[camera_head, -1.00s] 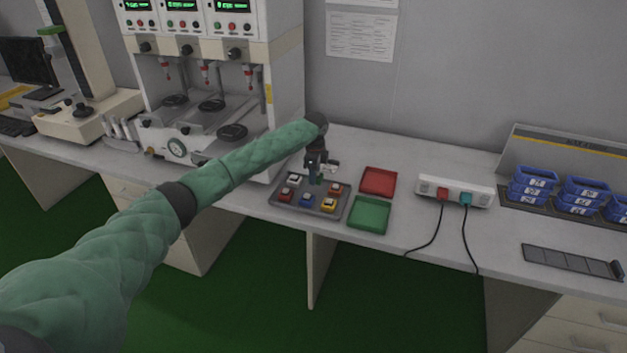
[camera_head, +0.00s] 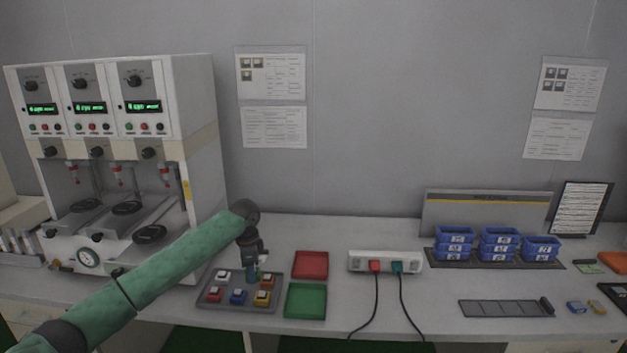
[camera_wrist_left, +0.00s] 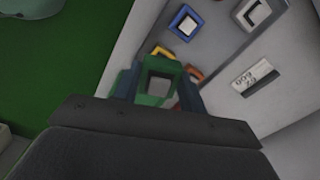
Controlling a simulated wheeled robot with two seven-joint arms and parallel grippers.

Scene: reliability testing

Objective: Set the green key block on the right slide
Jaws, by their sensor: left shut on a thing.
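In the left wrist view the green key block (camera_wrist_left: 158,84), with a pale square centre, sits between the two fingers of my left gripper (camera_wrist_left: 157,95). In the head view the same gripper (camera_head: 252,276) hangs fingers-down over the back of the grey tray (camera_head: 235,309); the block there is mostly hidden and too small to judge its height. The white testing machine (camera_head: 205,150) stands to the left behind my arm. Its right slide (camera_head: 150,235), with a dark round pad, is the rightmost of three and looks empty. My right gripper is out of view.
The tray holds red, blue, yellow and white key blocks. A red tray (camera_head: 311,265) and a green tray (camera_head: 305,300) lie to its right. A white power strip (camera_head: 385,262) with two cables and blue bins (camera_head: 500,240) stand farther right.

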